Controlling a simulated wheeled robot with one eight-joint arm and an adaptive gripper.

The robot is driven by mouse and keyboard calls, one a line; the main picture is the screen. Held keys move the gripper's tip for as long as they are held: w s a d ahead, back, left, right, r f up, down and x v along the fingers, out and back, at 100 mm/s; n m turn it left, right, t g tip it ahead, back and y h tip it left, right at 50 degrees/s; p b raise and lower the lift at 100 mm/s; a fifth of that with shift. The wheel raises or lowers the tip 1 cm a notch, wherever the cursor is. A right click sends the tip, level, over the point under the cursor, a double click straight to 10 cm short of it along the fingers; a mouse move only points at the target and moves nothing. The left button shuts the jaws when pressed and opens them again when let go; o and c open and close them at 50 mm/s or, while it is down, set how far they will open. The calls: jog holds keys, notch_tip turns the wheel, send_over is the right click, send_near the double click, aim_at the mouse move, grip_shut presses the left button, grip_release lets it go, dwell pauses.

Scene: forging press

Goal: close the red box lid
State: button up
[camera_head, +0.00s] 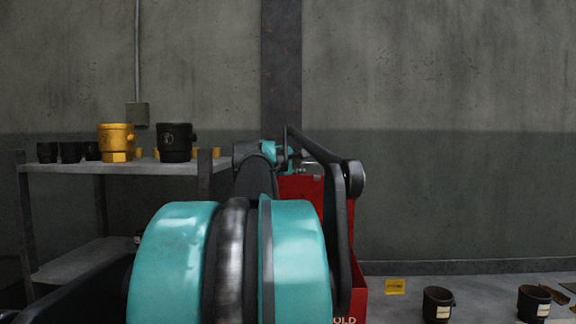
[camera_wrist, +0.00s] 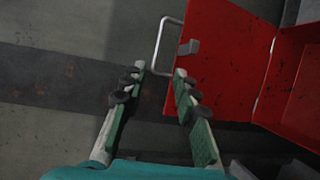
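The red box (camera_head: 359,290) stands behind my arm in the head view, mostly hidden, with its red lid (camera_head: 299,188) raised upright. In the wrist view the red lid (camera_wrist: 228,65) shows large, with a pale metal handle (camera_wrist: 160,44) at its left edge and a small latch tab. Part of the red box (camera_wrist: 305,112) lies to the right, beyond the hinge side. My gripper (camera_wrist: 158,72) is open and empty. Its fingers point toward the lid's handle edge, the right one overlapping the lid in the picture. I cannot tell if they touch it. The head view hides the fingers.
A metal shelf (camera_head: 120,168) at the left holds a yellow mug-like part (camera_head: 116,142), a black one (camera_head: 176,142) and smaller dark cups. A concrete wall stands behind.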

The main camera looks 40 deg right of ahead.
jog(key=x, duration=1.7)
jog(key=shift+w+r, duration=0.1)
jog(key=shift+w, duration=0.1)
grip_shut()
